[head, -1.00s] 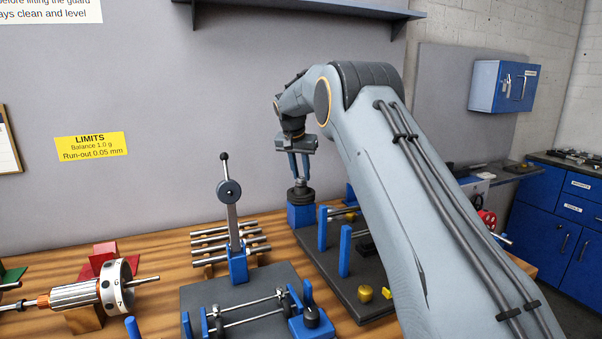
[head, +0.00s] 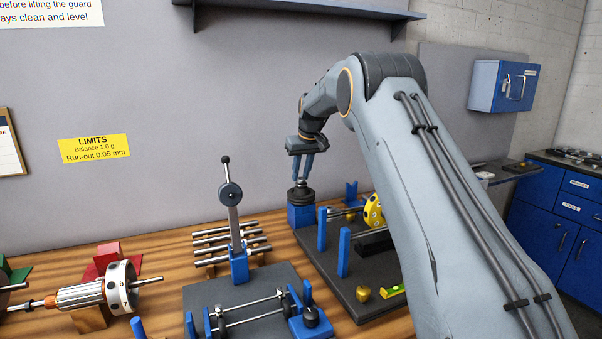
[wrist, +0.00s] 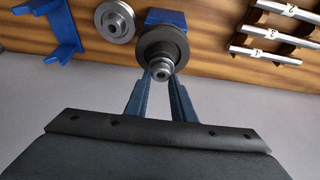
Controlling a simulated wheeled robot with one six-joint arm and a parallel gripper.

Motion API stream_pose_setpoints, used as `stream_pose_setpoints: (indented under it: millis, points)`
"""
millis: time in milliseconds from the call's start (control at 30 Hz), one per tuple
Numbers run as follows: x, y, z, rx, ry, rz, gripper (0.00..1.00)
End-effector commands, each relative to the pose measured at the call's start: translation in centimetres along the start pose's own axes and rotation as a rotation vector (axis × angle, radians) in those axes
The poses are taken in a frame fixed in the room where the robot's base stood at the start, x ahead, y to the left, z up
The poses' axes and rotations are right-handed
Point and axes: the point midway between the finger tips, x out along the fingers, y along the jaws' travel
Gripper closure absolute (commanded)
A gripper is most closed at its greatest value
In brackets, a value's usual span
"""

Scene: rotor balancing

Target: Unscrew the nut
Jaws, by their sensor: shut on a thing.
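My gripper (head: 303,179) points down at the blue stand (head: 299,215) near the back wall. The stand carries a dark round wheel (head: 301,197); from above it shows as a grey-black disc (wrist: 164,43) in the wrist view. A small grey metal nut (wrist: 160,69) with a hole in its middle sits on top of the disc. My two blue fingers close on the nut from both sides, their tips touching it. In the head view the nut is too small to make out clearly between the fingertips.
A balancing stand with a yellow wheel (head: 373,211) is right of the blue stand, close to my arm. A gauge post (head: 234,220) and metal bars (head: 215,239) are to the left. In the wrist view, a loose pulley (wrist: 115,20) lies beside the disc.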

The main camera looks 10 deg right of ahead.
Motion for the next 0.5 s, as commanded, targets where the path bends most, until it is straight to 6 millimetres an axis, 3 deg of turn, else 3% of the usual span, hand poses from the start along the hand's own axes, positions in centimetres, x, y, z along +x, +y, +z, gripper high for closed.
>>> stream_pose_setpoints:
  millis: [500]
  points:
    - [0.31, 0.14, 0.01, -0.507, -0.001, -0.212, 1.00]
